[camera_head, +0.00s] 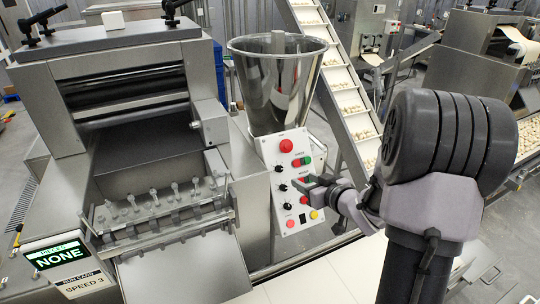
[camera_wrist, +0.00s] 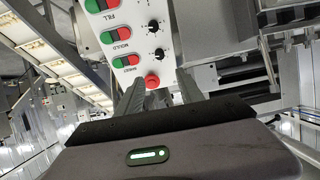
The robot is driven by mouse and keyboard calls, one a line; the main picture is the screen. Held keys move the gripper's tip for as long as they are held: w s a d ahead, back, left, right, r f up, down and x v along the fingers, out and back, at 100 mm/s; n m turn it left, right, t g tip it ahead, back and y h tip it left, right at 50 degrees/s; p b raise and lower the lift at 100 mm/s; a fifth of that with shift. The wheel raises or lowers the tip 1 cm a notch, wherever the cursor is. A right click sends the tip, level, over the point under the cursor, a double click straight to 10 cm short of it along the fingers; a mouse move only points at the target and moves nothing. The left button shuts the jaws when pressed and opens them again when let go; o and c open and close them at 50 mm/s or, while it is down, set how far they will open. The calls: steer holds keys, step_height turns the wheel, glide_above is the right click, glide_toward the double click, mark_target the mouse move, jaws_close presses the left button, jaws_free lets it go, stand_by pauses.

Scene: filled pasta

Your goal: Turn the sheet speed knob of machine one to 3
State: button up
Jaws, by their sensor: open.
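The white control panel (camera_head: 296,222) of the machine stands below the steel hopper. It carries red, green and yellow buttons and a column of black knobs (camera_head: 283,187) at its left. The panel (camera_wrist: 122,75) also shows in the wrist view, with two black knobs, an upper one (camera_wrist: 153,27) and a lower one (camera_wrist: 159,54), and a round red button (camera_wrist: 151,81). The knob labels are too small to read, so I cannot tell which is sheet speed. My gripper (camera_head: 312,190) is in front of the panel's right half. In the wrist view my gripper (camera_wrist: 160,90) is open and empty, its fingers either side of the red button.
A sign (camera_head: 85,283) at the lower left reads "SPEED 3", below a display (camera_head: 58,254) reading "NONE". The steel hopper (camera_head: 278,85) rises above the panel. An inclined conveyor (camera_head: 340,80) runs behind it. A pale belt (camera_head: 310,284) lies below.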

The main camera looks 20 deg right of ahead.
mark_target(281, 169)
steer(key=b+x, duration=0.1)
steer(key=x, duration=1.4)
steer(key=shift+w+f, duration=0.15)
steer(key=shift+f, duration=0.1)
jaws_close()
